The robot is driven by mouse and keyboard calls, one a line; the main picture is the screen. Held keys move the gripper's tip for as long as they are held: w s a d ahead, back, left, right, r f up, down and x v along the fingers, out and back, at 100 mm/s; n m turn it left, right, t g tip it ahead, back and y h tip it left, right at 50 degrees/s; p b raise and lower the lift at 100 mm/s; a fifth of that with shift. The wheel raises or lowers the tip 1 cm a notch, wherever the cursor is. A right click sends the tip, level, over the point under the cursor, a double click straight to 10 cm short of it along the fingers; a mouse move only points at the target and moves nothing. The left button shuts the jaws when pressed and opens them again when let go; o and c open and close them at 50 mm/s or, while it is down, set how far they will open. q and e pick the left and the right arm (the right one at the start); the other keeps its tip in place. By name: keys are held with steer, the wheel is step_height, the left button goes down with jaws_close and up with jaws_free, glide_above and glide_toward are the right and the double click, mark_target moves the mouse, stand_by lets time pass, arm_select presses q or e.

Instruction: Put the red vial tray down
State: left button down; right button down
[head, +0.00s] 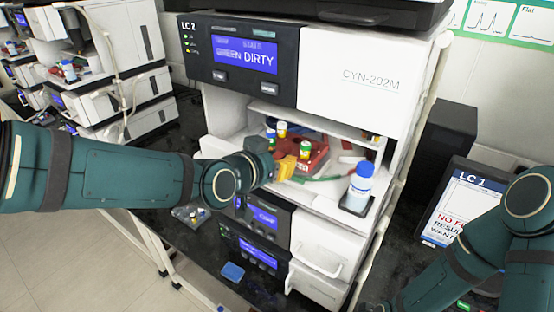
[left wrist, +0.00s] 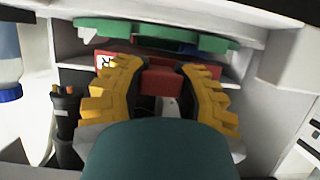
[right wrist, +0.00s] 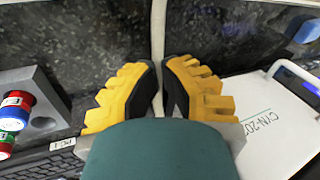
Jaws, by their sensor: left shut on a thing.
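The red vial tray (head: 318,158) is inside the white instrument's open bay in the head view, with several vials with coloured caps in it. My left gripper (head: 287,168) reaches into the bay at the tray's near left side. In the left wrist view, its yellow fingers (left wrist: 160,75) are shut on a red part of the tray (left wrist: 158,82). Whether the tray's underside touches the bay floor is hidden.
A white bottle with a blue cap (head: 361,180) stands on a dark holder at the bay's right front. The bay's side walls and upper shelf leave little room. An LC 1 sign (head: 462,205) stands at right. A grey block (right wrist: 35,105) with vials is beside a keyboard.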

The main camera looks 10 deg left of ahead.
arm_select(q)
steer(key=shift+f+b, duration=0.45)
arm_select(e)
steer(key=shift+s+f, duration=0.2)
steer(key=shift+f, duration=0.35)
arm_select(q)
steer(key=c, duration=0.7)
jaws_free()
steer(key=shift+o, duration=0.2)
steer(key=shift+r, duration=0.1)
arm_select(e)
steer(key=shift+r, duration=0.15)
arm_select(q)
steer(key=shift+r+p, duration=0.3)
steer(key=shift+p, duration=0.15)
arm_select(e)
steer(key=shift+w+r, duration=0.15)
steer(key=shift+r, duration=0.15)
arm_select(q)
steer(key=shift+r+p, duration=0.35)
steer(key=shift+p, duration=0.05)
arm_select(e)
steer(key=shift+w+r, duration=0.1)
steer(key=shift+r, duration=0.5)
arm_select(q)
steer(key=v, duration=1.2)
steer(key=shift+f, duration=0.2)
arm_select(e)
steer(key=shift+f, duration=0.25)
